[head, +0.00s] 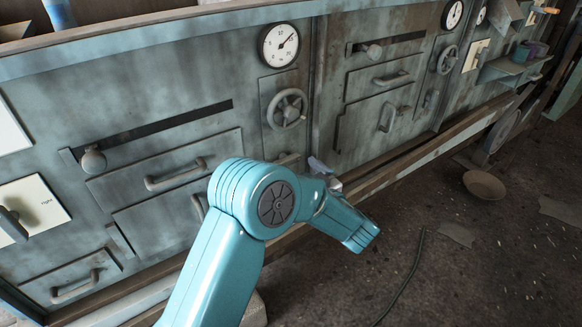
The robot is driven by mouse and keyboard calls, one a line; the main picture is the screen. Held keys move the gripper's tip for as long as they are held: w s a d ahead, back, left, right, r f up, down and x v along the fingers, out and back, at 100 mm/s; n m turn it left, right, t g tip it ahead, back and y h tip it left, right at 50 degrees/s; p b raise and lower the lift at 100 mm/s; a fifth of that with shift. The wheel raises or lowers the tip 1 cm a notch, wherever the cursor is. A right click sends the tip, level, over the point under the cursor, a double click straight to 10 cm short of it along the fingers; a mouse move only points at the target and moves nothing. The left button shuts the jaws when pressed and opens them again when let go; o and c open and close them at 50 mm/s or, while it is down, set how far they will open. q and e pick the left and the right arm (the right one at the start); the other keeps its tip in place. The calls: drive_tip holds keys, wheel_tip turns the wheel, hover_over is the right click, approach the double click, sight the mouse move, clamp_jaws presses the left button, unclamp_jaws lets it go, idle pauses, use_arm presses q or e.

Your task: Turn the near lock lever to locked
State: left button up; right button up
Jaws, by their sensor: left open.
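My left arm reaches up from the bottom centre and bends in front of the panel. My left gripper (323,172) shows small and partly hidden behind the arm, close to the panel below a handwheel; its jaws are open and I see nothing in them. I cannot tell which part is the near lock lever; no "locked" marking is readable, and my arm covers part of the lower panel. My right gripper is not in view.
The grey-green panel holds a slot with a round knob (93,160), drawers with handles (175,174), a handwheel (287,109) and a dial (279,45). A second section with a handwheel (447,59) extends right. A bowl (484,184) and a cable (405,280) lie on the floor.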

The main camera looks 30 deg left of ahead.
sight(289, 163)
use_arm(q)
drive_tip(key=shift+x, duration=1.95)
drive_tip(key=c, duration=0.9)
drive_tip(key=shift+o, duration=0.3)
